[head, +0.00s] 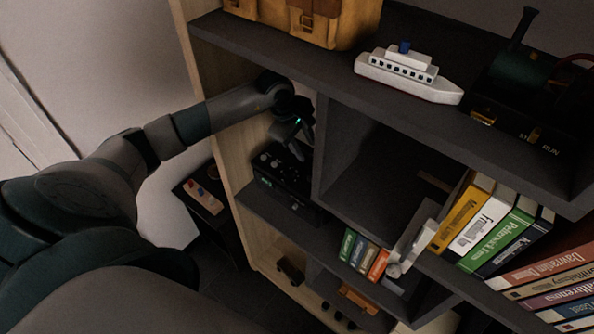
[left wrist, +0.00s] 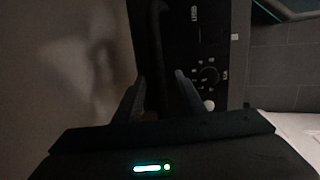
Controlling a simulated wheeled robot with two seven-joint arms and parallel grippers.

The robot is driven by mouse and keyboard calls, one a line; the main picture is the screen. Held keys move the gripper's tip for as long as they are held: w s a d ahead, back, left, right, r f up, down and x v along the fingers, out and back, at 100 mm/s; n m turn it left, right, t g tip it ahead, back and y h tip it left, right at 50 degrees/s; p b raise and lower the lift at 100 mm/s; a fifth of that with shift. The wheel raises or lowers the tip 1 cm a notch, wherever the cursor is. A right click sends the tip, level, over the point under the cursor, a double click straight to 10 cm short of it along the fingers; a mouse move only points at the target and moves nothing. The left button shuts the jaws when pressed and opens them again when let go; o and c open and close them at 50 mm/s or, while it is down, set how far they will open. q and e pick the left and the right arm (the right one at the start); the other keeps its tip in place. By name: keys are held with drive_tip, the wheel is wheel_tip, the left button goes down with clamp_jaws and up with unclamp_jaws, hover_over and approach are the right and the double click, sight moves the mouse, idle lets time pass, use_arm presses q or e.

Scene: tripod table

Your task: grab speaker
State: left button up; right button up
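The speaker (head: 283,172) is a dark box with knobs on its top, standing in the left compartment of the shelf. In the left wrist view the dark panel of the speaker (left wrist: 207,50) shows a round dial and small white labels. My left gripper (head: 299,137) is above the speaker and reaches down toward it. In the left wrist view its two fingers (left wrist: 162,98) are apart, with a dark bar like a handle (left wrist: 158,45) between them, and no clear contact. My right gripper is not in view.
The shelf (head: 330,72) holds a brown case (head: 310,22) and a white toy ship (head: 408,72) above. A vertical divider (head: 325,150) stands close right of the speaker. Books (head: 488,230) and a pale grey object (head: 408,250) are lower right. The wooden side panel (head: 232,165) is left.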

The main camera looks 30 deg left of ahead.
use_arm(q)
drive_tip(key=shift+w+f, duration=0.1)
drive_tip(key=shift+f, duration=0.4)
clamp_jaws()
idle(1.3)
drive_tip(key=shift+w+r, duration=0.1)
drive_tip(key=shift+r, duration=0.05)
